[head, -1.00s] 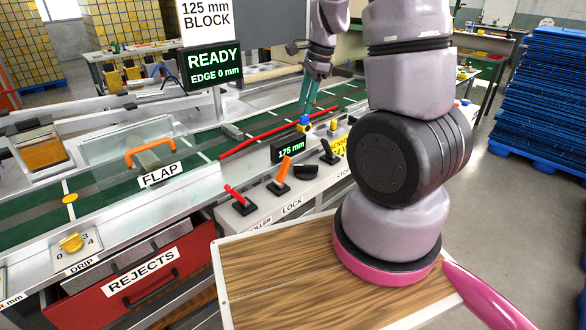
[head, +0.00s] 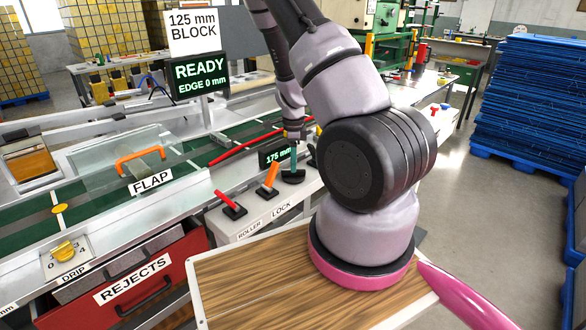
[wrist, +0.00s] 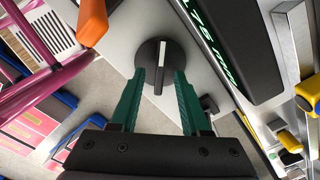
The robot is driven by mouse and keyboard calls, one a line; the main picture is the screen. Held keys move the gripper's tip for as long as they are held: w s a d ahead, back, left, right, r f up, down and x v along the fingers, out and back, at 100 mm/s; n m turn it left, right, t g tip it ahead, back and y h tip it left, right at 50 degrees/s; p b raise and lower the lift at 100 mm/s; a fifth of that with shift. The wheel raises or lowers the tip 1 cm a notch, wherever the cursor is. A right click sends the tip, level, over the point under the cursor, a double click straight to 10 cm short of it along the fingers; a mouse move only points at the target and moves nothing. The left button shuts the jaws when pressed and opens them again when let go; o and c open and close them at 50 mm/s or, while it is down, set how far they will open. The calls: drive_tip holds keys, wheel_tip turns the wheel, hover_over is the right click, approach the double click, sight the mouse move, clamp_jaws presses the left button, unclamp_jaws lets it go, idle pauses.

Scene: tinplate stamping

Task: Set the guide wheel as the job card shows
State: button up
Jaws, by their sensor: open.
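The guide wheel appears to be the black round knob (wrist: 148,52) with a pale pointer bar in the wrist view; it also shows in the head view as a dark disc (head: 292,178) on the console front. My gripper (wrist: 159,78) is open, with its green fingers on either side of the bar's lower end; I cannot tell if they touch it. In the head view my gripper (head: 293,155) points down at the knob and partly hides it. The job card (head: 193,34) reads 125 mm BLOCK. The green display (head: 275,156) beside the knob reads 175 mm.
A screen (head: 199,77) reads READY, EDGE 0 mm. A red lever (head: 227,200) and an orange lever (head: 268,178) stand left of the knob, by ROLLER and LOCK labels. Yellow-topped parts (wrist: 290,141) lie right of my gripper. A red REJECTS drawer (head: 135,286) is front left.

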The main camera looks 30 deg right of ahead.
drive_tip(key=shift+f, duration=1.35)
clamp_jaws()
drive_tip(key=shift+n, duration=0.4)
